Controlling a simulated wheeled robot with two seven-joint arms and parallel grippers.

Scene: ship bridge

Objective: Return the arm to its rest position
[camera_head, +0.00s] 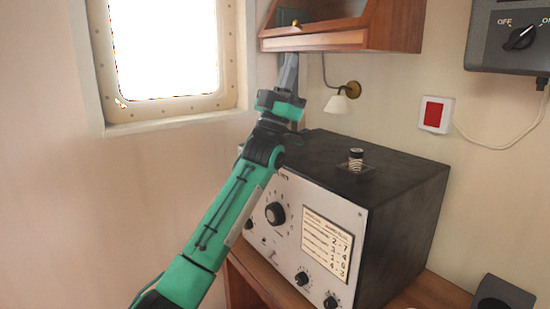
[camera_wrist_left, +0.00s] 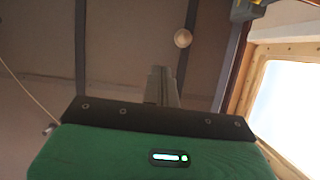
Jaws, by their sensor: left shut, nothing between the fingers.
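My left arm (camera_head: 225,215), green and black, reaches up from the bottom left in the head view. Its gripper (camera_head: 290,60) points upward just below the wooden wall cabinet (camera_head: 340,40), in front of the wall. Whether it touches the cabinet I cannot tell. In the left wrist view the gripper's two grey fingers (camera_wrist_left: 162,80) lie together with nothing between them. My right gripper is in neither view.
A black metal box (camera_head: 400,195) with a dial front stands on a wooden surface (camera_head: 250,285) below the gripper. A small wall lamp (camera_head: 340,101) hangs right of the gripper, and a window (camera_head: 165,50) is to the left. A red-faced wall switch (camera_head: 434,114) is further right.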

